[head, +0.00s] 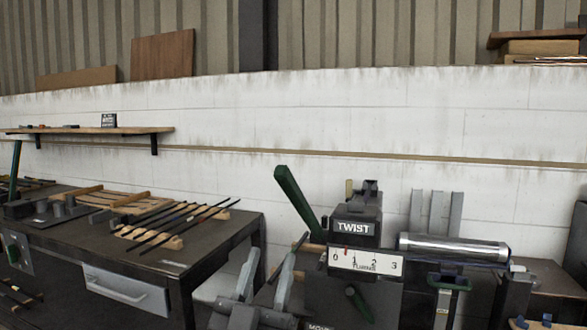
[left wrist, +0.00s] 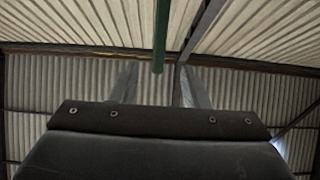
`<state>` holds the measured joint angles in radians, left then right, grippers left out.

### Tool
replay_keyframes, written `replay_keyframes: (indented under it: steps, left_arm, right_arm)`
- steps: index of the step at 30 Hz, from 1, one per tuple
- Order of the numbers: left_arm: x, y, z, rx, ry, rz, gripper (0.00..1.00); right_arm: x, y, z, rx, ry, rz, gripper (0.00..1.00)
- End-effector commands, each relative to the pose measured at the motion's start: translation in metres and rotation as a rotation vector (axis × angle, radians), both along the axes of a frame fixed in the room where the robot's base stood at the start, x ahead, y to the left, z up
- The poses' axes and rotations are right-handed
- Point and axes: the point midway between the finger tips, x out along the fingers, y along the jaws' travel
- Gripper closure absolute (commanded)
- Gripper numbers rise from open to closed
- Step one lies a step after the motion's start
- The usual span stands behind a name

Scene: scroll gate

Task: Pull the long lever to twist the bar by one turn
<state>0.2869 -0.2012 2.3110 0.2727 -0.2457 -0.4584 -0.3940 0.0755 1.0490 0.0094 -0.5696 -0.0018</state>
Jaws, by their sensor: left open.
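The twist machine (head: 353,228) stands right of centre in the head view, with a "TWIST" plate and a white scale (head: 365,262) marked 0 to 3. A small red pointer shows on the scale between 0 and 1. The long lever (head: 297,200) has a green grip and leans up and left from the machine. My left gripper (head: 270,263) is open below and left of the lever, fingers pointing up, apart from it in the head view. In the left wrist view a green rod (left wrist: 160,38), apparently the lever, hangs between the fingers in the picture. I cannot make out the bar in the machine.
A dark workbench (head: 228,240) on the left carries several thin black rods (head: 180,228) on wooden racks. A shiny cylinder (head: 452,248) extends right from the machine, above a green-topped stand (head: 449,284). A shelf (head: 95,131) hangs on the white wall.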

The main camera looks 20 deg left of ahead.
Motion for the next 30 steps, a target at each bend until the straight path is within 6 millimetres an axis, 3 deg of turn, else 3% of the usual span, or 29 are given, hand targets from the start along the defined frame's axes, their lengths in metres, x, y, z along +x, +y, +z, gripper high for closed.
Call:
replay_keyframes:
  steps: [10,30]
  left_arm:
    - [0.018,-0.001,0.022,0.002,-0.001,0.001,0.58]
    - [0.066,-0.003,0.072,0.002,0.0,-0.001,0.58]
  right_arm:
    - [-0.026,-0.006,-0.001,-0.012,0.001,0.018,0.64]
    - [-0.053,0.0,0.054,-0.005,-0.012,0.023,0.64]
